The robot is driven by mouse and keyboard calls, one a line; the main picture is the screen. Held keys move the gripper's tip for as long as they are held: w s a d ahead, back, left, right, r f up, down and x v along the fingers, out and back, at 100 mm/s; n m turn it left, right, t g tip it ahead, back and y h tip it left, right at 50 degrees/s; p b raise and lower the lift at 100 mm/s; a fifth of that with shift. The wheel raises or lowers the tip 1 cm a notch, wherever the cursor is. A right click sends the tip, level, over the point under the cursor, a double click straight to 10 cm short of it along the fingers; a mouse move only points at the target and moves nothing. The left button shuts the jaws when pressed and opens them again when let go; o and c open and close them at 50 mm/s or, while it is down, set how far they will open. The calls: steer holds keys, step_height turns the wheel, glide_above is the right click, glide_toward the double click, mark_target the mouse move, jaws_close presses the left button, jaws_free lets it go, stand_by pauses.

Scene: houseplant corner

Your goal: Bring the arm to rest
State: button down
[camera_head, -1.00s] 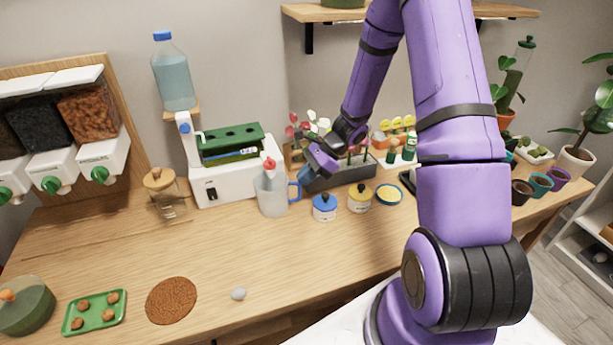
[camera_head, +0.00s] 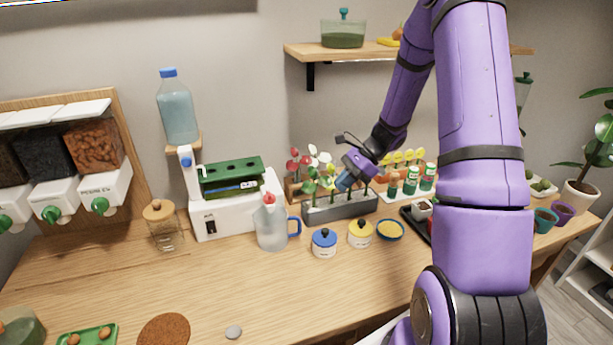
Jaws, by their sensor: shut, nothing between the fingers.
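My purple arm rises from the lower right and bends down over the back of the wooden table. My gripper (camera_head: 346,182) is shut with nothing in it. It points down and left, above or just in front of the grey planter (camera_head: 342,209) that holds several small plants. I cannot tell whether its tips touch a plant. My forearm and upper arm hide part of the table's right side.
Near my gripper stand a clear jug (camera_head: 270,228), a blue-lidded jar (camera_head: 324,242), a yellow-lidded jar (camera_head: 360,234) and a bowl of yellow grains (camera_head: 390,230). A shelf (camera_head: 370,50) hangs above. The table's front middle (camera_head: 310,290) is mostly clear.

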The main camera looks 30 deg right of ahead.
steer(key=s+a+r+n+h, duration=0.2)
steer(key=s+a+r+n, duration=0.25)
steer(key=r, duration=0.45)
steer(key=s+a+r+n+h, duration=0.2)
steer(key=s+a+r+n, duration=0.3)
steer(key=r, duration=0.4)
steer(key=s+a+r+n+t+h, duration=0.1)
steer(key=s+a+r+n+h, duration=0.1)
steer(key=s+r+n, duration=0.3)
steer(key=s+a+r+n+t+h, duration=0.2)
steer(key=s+r+n, duration=0.3)
steer(key=s, duration=0.5)
steer(key=shift+s+a+t+h, duration=0.2)
steer(key=shift+t+h, duration=0.1)
steer(key=shift+h, duration=0.1)
steer(key=shift+n, duration=0.25)
